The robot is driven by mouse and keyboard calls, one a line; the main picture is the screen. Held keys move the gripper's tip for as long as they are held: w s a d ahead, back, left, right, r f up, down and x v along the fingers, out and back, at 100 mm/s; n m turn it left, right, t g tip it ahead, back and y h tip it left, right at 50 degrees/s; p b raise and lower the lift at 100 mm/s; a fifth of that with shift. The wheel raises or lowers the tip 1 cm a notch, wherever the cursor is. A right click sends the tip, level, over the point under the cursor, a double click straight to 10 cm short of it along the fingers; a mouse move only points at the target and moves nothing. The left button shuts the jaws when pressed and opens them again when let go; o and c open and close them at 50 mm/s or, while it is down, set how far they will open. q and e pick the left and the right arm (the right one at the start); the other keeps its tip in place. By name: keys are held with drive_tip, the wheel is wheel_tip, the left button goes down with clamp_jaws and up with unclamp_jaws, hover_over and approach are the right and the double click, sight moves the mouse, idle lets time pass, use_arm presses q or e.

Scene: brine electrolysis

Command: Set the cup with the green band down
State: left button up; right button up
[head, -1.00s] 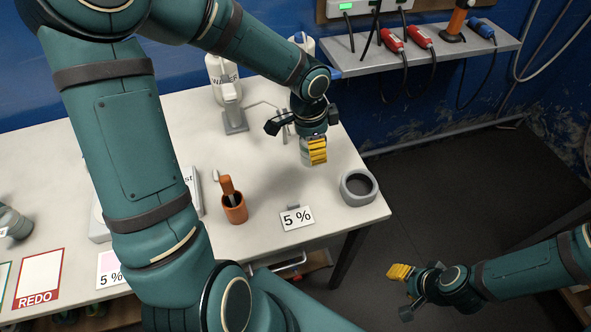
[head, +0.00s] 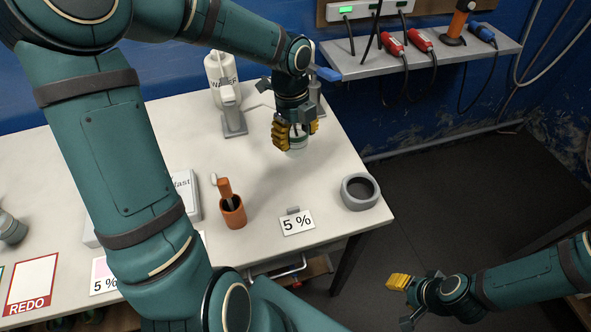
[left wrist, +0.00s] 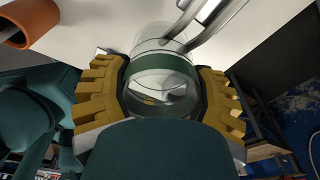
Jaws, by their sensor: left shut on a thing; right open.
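The cup with the green band (head: 297,142) is clear, and its lower part shows below my left gripper (head: 295,133) in the head view. My left gripper is shut on it, over the back right of the white table. In the left wrist view the green band (left wrist: 165,62) shows between the yellow fingers of my left gripper (left wrist: 163,90). I cannot tell whether the cup's base touches the table. My right gripper (head: 400,295) is open and empty, off the table at the lower right.
A grey ring holder (head: 359,192) stands at the table's right edge, beside a "5 %" card (head: 297,222). An orange pot (head: 233,213) holds a tool. A water bottle (head: 219,75) and grey stand (head: 233,122) are at the back. The middle of the white table (head: 275,180) is clear.

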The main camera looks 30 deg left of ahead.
use_arm(q)
wheel_tip(320, 180, down, 9)
drive_tip(key=b, duration=0.2)
drive_tip(key=shift+f+b, duration=0.15)
drive_tip(key=shift+b, duration=0.15)
drive_tip(key=shift+f, duration=0.15)
drive_tip(key=o, duration=1.4)
drive_tip(key=r+p, duration=0.1)
drive_tip(key=r, duration=0.3)
drive_tip(key=a+r+p, duration=0.1)
drive_tip(key=r, duration=0.3)
drive_tip(key=r+p, duration=0.1)
drive_tip(key=r, duration=0.3)
drive_tip(key=shift+w+a+r+p, duration=0.1)
drive_tip(key=shift+w+a+p, duration=0.05)
drive_tip(key=shift+p, duration=0.15)
drive_tip(key=shift+r, duration=0.1)
